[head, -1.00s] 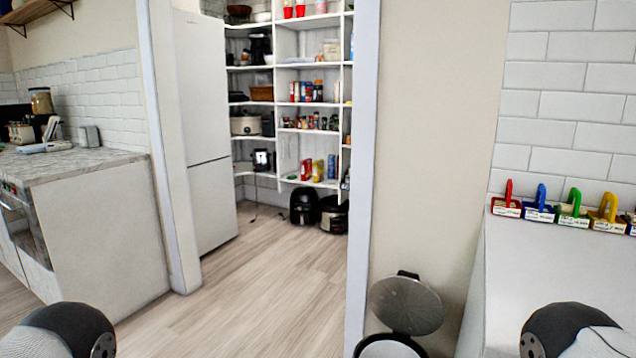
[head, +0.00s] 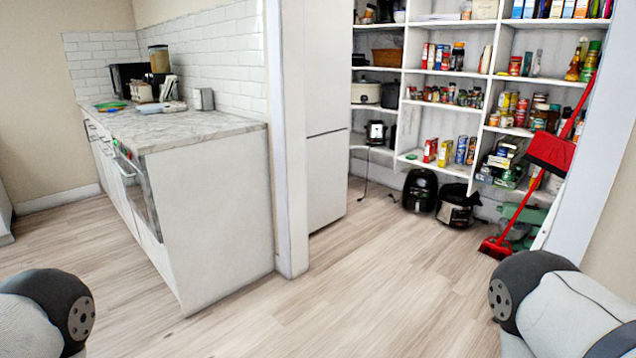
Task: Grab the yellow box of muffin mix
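A small yellow box (head: 444,153) stands on a lower white pantry shelf, between a red package (head: 430,150) and blue items (head: 461,150). It is too small and far off to read, so I cannot tell whether it is the muffin mix. Parts of both my arms show at the bottom left and bottom right corners. Neither gripper is in the frame. The pantry shelves are well beyond my arms, through the doorway.
A marble-topped counter (head: 175,128) stands at left. A white door frame (head: 288,150) and fridge (head: 325,180) edge the doorway. Black appliances (head: 420,190) sit on the floor below the shelves. A red broom (head: 505,240) and dustpan (head: 551,152) are at right. The wooden floor between is clear.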

